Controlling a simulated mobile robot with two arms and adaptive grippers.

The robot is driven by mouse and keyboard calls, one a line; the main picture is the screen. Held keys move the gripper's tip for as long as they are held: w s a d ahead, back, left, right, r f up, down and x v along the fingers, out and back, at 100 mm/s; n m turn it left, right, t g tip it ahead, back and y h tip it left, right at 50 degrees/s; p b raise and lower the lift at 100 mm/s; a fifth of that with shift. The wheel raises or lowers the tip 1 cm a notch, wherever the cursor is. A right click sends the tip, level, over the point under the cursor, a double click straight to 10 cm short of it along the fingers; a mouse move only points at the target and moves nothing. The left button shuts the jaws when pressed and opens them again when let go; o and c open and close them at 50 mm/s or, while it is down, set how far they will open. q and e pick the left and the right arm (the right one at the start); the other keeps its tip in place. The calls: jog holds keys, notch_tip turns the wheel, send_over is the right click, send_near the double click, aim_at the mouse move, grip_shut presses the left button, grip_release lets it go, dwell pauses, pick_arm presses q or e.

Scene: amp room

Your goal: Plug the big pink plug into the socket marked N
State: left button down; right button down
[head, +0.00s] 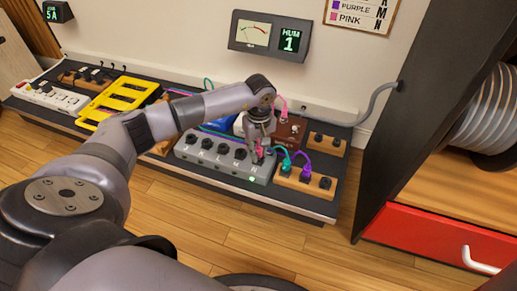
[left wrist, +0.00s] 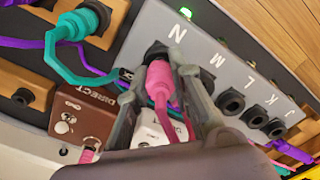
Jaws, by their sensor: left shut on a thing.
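The big pink plug (left wrist: 160,82) is between the fingers of my left gripper (left wrist: 170,75), which is shut on it. Its front end meets the dark socket beside the letter N (left wrist: 177,34) on the grey socket box (left wrist: 225,60); how deep it sits I cannot tell. A pink cable (left wrist: 180,134) runs back from the plug. In the head view my left gripper (head: 258,150) points down at the right end of the grey box (head: 225,165), and the pink plug (head: 258,156) shows small there. My right gripper is not in view.
A wooden block (head: 305,183) with teal and purple plugs stands just right of the box. A brown DIRECT box (left wrist: 88,115) is behind. A meter (head: 270,36) reads HUM 1. A green light (head: 252,179) glows on the box. Open sockets (left wrist: 255,117) line it.

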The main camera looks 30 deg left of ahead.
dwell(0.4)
pick_arm(q)
jog(key=c, duration=1.5)
grip_release()
jog(key=shift+o, duration=0.8)
notch_tip(320, 180, up, 12)
